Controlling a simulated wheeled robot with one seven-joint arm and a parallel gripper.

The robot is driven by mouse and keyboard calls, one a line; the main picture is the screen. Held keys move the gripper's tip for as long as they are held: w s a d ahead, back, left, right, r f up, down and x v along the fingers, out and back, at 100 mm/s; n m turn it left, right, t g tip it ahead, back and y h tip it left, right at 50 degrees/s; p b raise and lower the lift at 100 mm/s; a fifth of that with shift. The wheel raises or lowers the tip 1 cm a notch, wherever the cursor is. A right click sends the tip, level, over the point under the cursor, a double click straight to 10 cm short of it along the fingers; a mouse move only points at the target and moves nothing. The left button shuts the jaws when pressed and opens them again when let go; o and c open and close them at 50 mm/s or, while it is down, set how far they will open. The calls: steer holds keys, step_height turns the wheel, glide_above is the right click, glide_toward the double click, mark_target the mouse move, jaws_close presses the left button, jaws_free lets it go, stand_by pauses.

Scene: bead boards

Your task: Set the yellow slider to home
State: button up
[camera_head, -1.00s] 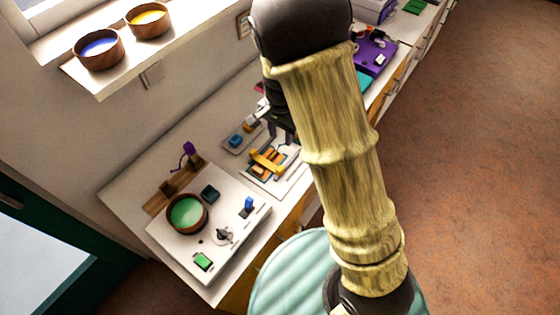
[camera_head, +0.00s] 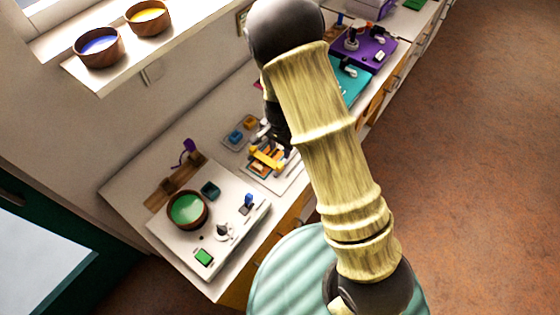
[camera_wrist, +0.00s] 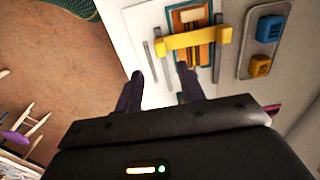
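The yellow slider appears as a yellow bar (camera_wrist: 193,40) lying across a white board (camera_wrist: 140,25) with dark slots, over an orange and teal panel. In the head view the yellow bar (camera_head: 266,158) is partly hidden by my arm. My gripper (camera_wrist: 162,88) is open, its two dark fingers apart with nothing between them. In the wrist view the right fingertip is close below the bar; the left fingertip is left of the bar's left end. I cannot tell whether the right finger touches anything. A home mark cannot be made out.
A white board with a green-filled bowl (camera_head: 188,210) is nearer. Teal (camera_head: 352,84) and purple (camera_head: 366,52) boards lie farther along the counter.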

mark_target(280, 164)
step_height(280, 164, down, 9)
steer(key=shift+r+p, duration=0.1)
steer(key=shift+p, duration=0.45)
jaws_close()
